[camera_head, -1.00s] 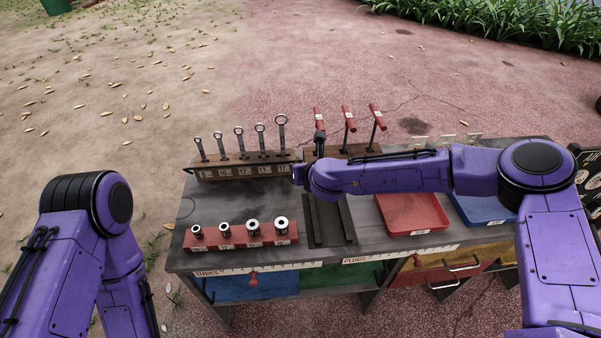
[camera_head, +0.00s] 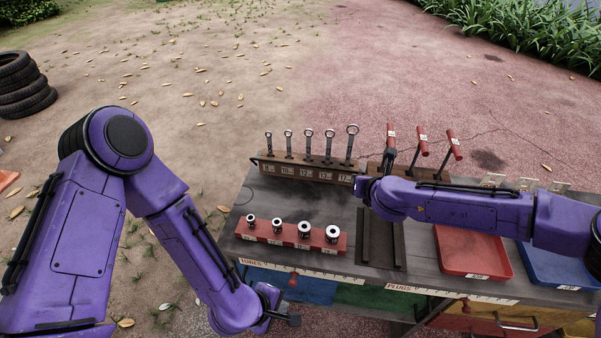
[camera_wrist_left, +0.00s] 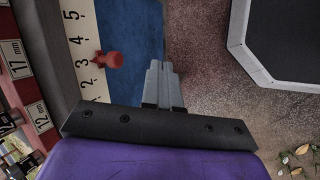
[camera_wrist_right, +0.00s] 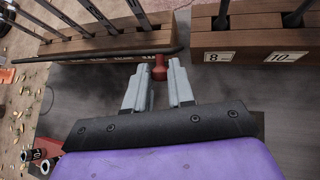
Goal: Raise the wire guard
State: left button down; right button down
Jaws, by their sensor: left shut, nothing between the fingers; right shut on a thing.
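The wire guard appears as a thin dark bar (camera_head: 300,176) along the front of the wooden wrench rack (camera_head: 267,170). In the right wrist view the bar (camera_wrist_right: 95,60) crosses the rack face. A red knob (camera_wrist_right: 159,68) sits at its right part, between my right fingertips (camera_wrist_right: 158,85). My right gripper is shut on this knob; in the head view my own wrist hides it. My left gripper (camera_head: 293,320) is shut and empty, low in front of the bench. In the left wrist view its closed fingers (camera_wrist_left: 163,82) are beside, apart from, a red drawer knob (camera_wrist_left: 109,60).
A red socket rack (camera_head: 290,236) stands on the bench's left front. Red T-handles (camera_head: 422,141) stand behind my right wrist. A red tray (camera_head: 473,254) and a blue tray (camera_head: 550,264) lie to the right. A ruler strip (camera_wrist_left: 88,60) runs along the front edge.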

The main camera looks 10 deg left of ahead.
pick_arm(q)
jog(key=w+d+r+n+t+h, duration=0.1)
jog(key=w+d+r+n+h, duration=0.2)
jog(key=w+d+r, duration=0.4)
jog(key=w+r+n+t, duration=0.1)
jog(key=w+r+n, duration=0.1)
jog(key=w+r+n+t, duration=0.2)
jog(key=r+n, duration=0.1)
jog(key=w+a+r+n+t+y, duration=0.1)
jog(key=w+r+n, duration=0.1)
jog(key=shift+w+r, duration=0.15)
jog(key=shift+r, duration=0.05)
jog(key=w+a+r+n+t+y, duration=0.2)
jog(key=w+a+r+n+t, duration=0.15)
jog(key=w+r+n, duration=0.35)
jog(key=s+a+f+n+y, duration=0.2)
jog(key=a+f+n+y, duration=0.2)
jog(key=x, duration=0.9)
jog(key=shift+w+f, duration=0.25)
jog(key=shift+f, duration=0.1)
jog(key=w, duration=0.1)
jog(key=w+r, duration=0.1)
jog(key=w, duration=0.1)
jog(key=shift+w+r, duration=0.1)
jog(key=shift+w, duration=0.05)
jog(key=shift+w+r, duration=0.15)
jog(key=shift+w, duration=0.15)
pick_arm(e)
jog(key=shift+w+d+r, duration=0.1)
jog(key=shift+r, duration=0.1)
